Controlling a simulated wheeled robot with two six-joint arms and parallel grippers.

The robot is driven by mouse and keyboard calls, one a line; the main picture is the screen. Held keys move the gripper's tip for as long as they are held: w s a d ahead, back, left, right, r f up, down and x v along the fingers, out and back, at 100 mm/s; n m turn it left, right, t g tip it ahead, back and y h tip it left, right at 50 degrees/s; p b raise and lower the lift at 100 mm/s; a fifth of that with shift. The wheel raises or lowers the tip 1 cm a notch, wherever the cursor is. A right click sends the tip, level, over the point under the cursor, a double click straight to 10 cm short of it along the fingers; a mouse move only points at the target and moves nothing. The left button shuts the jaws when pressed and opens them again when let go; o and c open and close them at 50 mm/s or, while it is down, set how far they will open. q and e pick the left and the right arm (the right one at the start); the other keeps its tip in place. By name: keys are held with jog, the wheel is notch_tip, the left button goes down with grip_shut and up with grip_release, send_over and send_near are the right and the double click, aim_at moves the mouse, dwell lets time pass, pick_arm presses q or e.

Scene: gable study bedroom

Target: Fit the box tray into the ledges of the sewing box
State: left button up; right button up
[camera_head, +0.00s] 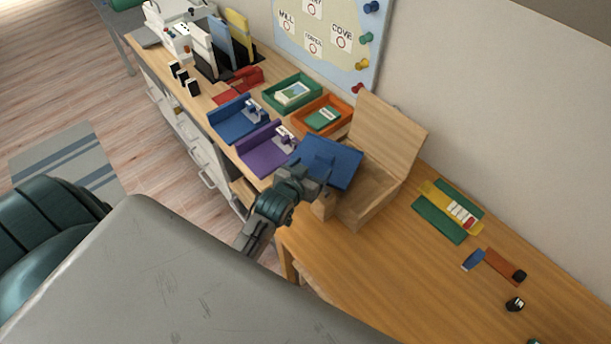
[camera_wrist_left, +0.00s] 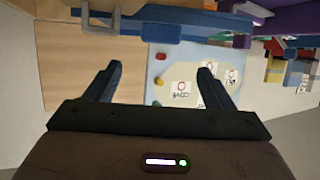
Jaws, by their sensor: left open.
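The wooden sewing box (camera_head: 368,203) stands on the desk with its lid (camera_head: 390,130) raised at the back. The blue box tray (camera_head: 334,161) shows over the left part of the box and looks tilted. I cannot tell whether it touches the ledges, which are mostly hidden. My left gripper (camera_head: 322,180) is open at the tray's near side. In the left wrist view its open fingers (camera_wrist_left: 160,72) have nothing between them. A blue edge, probably the tray's (camera_wrist_left: 165,30), crosses above them, with the wooden lid (camera_wrist_left: 75,70) at left. My right gripper is not in view.
Purple (camera_head: 262,155) and blue (camera_head: 233,122) holders, with green (camera_head: 270,98) and orange (camera_head: 344,104) trays, crowd the box's left side. A green-and-yellow set (camera_head: 436,222) and small items lie at right. A pinned map (camera_head: 335,62) hangs behind.

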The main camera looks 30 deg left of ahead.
pick_arm(q)
jog(key=v, duration=0.3)
dwell(0.5)
